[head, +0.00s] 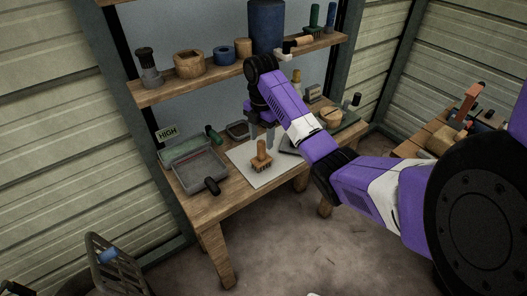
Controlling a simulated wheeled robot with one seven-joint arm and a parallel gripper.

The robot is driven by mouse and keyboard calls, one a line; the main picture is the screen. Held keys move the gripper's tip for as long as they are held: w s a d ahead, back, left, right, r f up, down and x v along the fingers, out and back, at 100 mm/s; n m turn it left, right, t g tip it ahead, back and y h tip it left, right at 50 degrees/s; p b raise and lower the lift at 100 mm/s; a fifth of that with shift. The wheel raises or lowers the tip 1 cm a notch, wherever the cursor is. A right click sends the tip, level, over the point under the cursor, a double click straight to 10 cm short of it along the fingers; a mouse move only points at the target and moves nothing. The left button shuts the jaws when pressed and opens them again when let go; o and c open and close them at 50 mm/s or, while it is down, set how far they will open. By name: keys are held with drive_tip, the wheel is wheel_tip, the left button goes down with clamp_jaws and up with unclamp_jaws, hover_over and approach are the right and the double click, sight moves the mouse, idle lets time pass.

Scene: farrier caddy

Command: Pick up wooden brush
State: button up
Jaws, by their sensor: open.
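A small wooden brush (261,157) with an upright handle stands bristles down on a pale sheet (243,165) on the wooden workbench. My gripper (262,133) points down just above the brush, with its fingers apart. The fingers are small in the head view, and I cannot tell whether they touch the handle or stay above or behind it. The brush seems to rest on the sheet.
A grey tray (201,176) with a dark-handled tool is left of the sheet. A shelf (163,92) with pots, a wooden block and a blue cylinder (266,26) hangs above the bench. Several tools crowd the bench's right part. A second wooden table (413,149) stands at right.

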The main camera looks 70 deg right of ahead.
sight(261, 153)
drive_tip(key=shift+w+f+p, duration=0.15)
drive_tip(key=shift+f+p, duration=0.6)
drive_tip(key=shift+f, duration=3.1)
clamp_jaws()
